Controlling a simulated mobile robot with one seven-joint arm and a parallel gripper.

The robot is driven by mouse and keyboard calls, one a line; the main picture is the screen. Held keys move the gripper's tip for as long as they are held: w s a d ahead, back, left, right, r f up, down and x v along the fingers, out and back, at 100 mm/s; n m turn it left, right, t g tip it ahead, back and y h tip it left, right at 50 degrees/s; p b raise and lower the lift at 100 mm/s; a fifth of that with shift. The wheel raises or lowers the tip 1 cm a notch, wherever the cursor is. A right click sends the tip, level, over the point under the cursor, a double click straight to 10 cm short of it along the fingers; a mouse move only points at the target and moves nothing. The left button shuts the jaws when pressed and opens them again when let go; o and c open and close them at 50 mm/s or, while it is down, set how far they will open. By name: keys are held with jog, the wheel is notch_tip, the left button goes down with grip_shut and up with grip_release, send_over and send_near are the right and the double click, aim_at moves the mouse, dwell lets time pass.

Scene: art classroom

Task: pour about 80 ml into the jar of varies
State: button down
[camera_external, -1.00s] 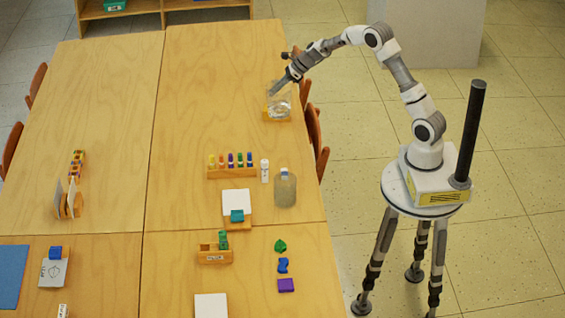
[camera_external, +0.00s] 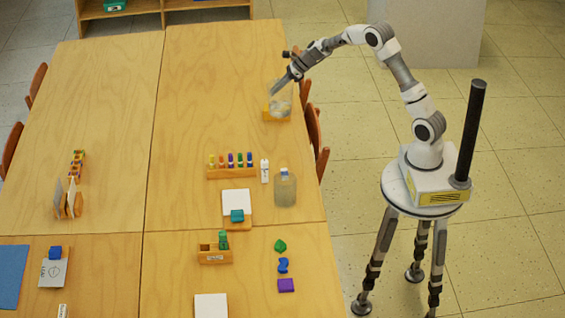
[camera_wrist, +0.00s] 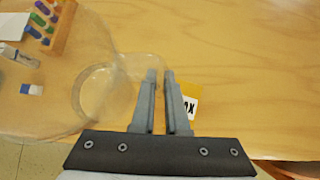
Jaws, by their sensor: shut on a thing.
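My gripper (camera_external: 276,92) reaches down at the far right of the table. In the wrist view its two fingers (camera_wrist: 160,76) are close together, shut on a clear vessel (camera_wrist: 98,92). The vessel is see-through, with a round ring showing, and spreads left of the fingertips. It also shows in the outside view (camera_external: 284,101), just above or on a wooden tray (camera_external: 277,118); I cannot tell if it touches. I cannot make out a liquid level or any stream.
A capped clear bottle (camera_external: 285,190) and a white tube (camera_external: 264,171) stand nearer, beside a wooden rack (camera_external: 232,173) of coloured pens. Chairs (camera_external: 314,128) stand at the right edge. The table (camera_external: 205,75) left of my gripper is clear.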

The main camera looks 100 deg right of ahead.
jog(key=shift+a, duration=0.1)
jog(key=s+a+f+m+h+b, duration=0.1)
jog(key=a+f+b, duration=0.2)
jog(key=a+b, duration=0.3)
jog(key=s+a+f+m+h+b, duration=0.1)
jog(key=a+b, duration=0.5)
jog(key=a, duration=1.1)
notch_tip(320, 180, down, 2)
jog(key=shift+s+f+m, duration=0.2)
jog(key=shift+s+m, duration=0.1)
jog(key=shift+m, duration=0.2)
jog(key=shift+r, duration=0.1)
